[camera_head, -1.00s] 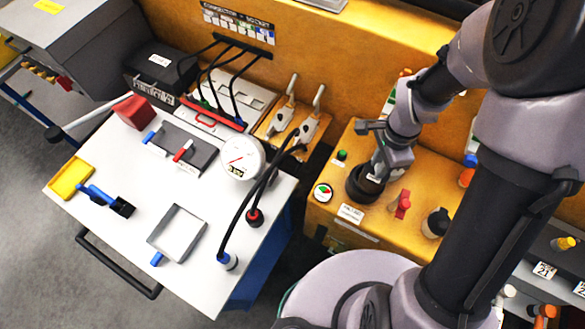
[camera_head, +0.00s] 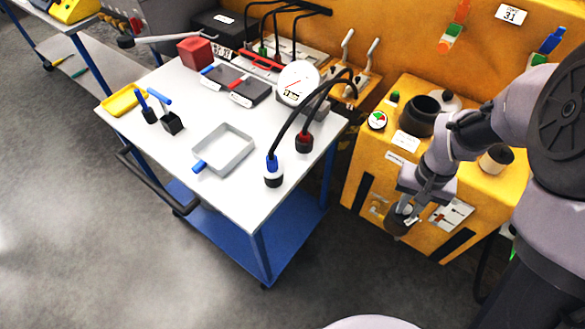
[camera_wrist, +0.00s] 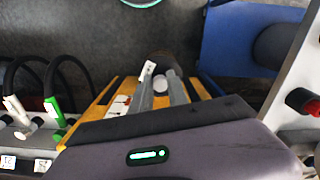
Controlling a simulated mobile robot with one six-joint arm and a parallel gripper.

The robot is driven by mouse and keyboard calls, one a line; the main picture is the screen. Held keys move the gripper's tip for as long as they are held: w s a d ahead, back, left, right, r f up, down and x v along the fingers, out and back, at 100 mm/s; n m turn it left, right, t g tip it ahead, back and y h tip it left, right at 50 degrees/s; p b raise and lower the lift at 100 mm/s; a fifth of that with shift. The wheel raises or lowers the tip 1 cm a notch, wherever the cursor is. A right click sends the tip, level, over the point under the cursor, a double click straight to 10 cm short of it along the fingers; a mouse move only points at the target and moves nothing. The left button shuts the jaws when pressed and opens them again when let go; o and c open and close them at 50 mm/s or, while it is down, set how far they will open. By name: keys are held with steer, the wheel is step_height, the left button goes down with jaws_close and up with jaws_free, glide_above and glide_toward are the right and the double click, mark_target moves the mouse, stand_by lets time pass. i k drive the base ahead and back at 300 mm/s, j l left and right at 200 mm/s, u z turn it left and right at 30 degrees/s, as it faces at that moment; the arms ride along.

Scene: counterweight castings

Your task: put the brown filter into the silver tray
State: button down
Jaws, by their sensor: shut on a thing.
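The silver tray (camera_head: 223,151) is a shallow square pan with a blue tab, lying empty on the white table top. My gripper (camera_head: 404,211) hangs in front of the yellow cabinet's face, to the right of the table. It is shut on a dark brown round thing, the brown filter (camera_head: 397,226), mostly hidden by the fingers. In the wrist view my gripper (camera_wrist: 162,95) shows two grey fingers around a pale round part, with the filter's dark body (camera_wrist: 160,62) beyond them.
The yellow cabinet (camera_head: 365,160) carries an open dark round socket (camera_head: 419,116). The white table (camera_head: 235,205) also holds a gauge (camera_head: 298,82), a blue-capped cable plug (camera_head: 273,172) at its near right corner, a yellow tray (camera_head: 122,101) and a red block (camera_head: 195,52).

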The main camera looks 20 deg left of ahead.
mark_target(224, 152)
steer(key=k+j, duration=0.1)
steer(key=j, duration=0.3)
steer(key=k+j, duration=0.1)
steer(key=j, duration=0.3)
steer(key=k+j, duration=0.1)
steer(key=j, duration=0.3)
steer(key=k+j, duration=0.1)
steer(key=j, duration=0.25)
steer(key=k+j, duration=0.1)
steer(key=j, duration=0.3)
steer(key=k+j, duration=0.1)
steer(key=j, duration=0.3)
